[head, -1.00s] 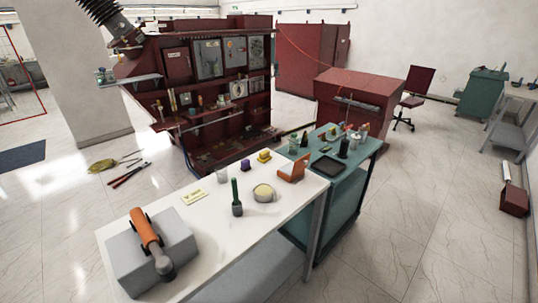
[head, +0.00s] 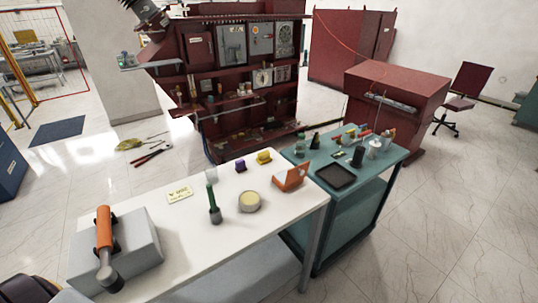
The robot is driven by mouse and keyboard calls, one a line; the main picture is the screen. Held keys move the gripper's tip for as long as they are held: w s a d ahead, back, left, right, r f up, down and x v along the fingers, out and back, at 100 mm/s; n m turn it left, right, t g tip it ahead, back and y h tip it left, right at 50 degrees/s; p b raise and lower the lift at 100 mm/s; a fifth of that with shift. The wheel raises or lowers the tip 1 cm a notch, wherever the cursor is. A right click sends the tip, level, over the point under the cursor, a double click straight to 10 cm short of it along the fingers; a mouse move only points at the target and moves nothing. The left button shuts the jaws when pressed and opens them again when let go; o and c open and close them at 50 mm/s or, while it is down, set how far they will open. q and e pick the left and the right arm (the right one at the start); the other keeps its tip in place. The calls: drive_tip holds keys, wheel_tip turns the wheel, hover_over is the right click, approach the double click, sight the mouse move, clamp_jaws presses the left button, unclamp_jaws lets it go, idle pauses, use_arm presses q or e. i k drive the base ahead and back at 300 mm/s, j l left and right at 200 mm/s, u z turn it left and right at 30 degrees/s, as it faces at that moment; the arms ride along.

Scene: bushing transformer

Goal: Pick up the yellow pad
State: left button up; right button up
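A flat pale yellow pad (head: 179,194) with dark print lies on the white table (head: 205,230), left of the green-handled tool. A smaller, thicker yellow piece (head: 264,157) sits near the table's far edge, beside a small purple piece (head: 241,166). I cannot tell for certain which yellow thing is the pad meant, but the printed one looks most like a pad. Neither gripper can be made out in the head view. A dark shape in the bottom left corner is cut off and unclear.
A grey box (head: 130,250) with an orange-handled tool (head: 104,240) fills the table's near left. A green-handled tool (head: 214,208), round tin (head: 249,201) and orange holder (head: 291,177) stand nearby. A teal cart (head: 385,165) adjoins on the right. Floor on the right is open.

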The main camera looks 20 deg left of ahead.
sight(264, 157)
drive_tip(key=i+l+u, duration=0.2)
drive_tip(key=i+l, duration=0.35)
drive_tip(key=l, duration=0.15)
drive_tip(key=i+l+u, duration=0.15)
drive_tip(key=i+l, duration=0.15)
drive_tip(key=i, duration=0.2)
drive_tip(key=i+l+u, duration=0.15)
drive_tip(key=i+l, duration=0.2)
drive_tip(key=i, duration=0.2)
